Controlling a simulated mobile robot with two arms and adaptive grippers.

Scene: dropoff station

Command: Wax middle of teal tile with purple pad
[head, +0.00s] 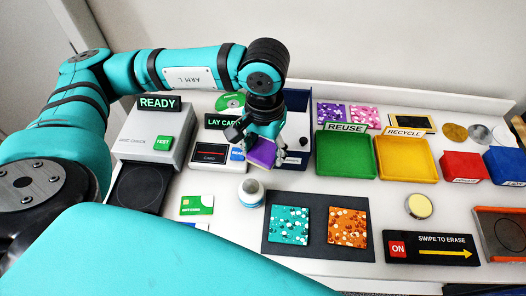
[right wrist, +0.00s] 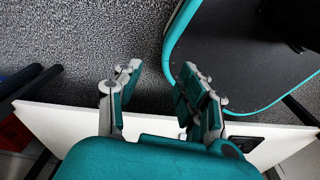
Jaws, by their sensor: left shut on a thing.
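The teal speckled tile (head: 289,225) lies flat on a dark mat (head: 318,252), left of an orange speckled tile (head: 347,227). My left gripper (head: 266,148) is shut on the purple pad (head: 262,153), which is tilted and held behind and a little left of the teal tile, apart from it. The fingers hide part of the pad. My right gripper (right wrist: 158,88) shows in the right wrist view with its fingers apart and nothing between them, near the white table edge (right wrist: 62,115).
A white round-topped container (head: 251,191) stands left of the mat. A green tray (head: 345,156) and a yellow tray (head: 408,160) stand behind it. A swipe-to-erase panel (head: 431,247) and a round yellow-topped item (head: 419,206) are to the right.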

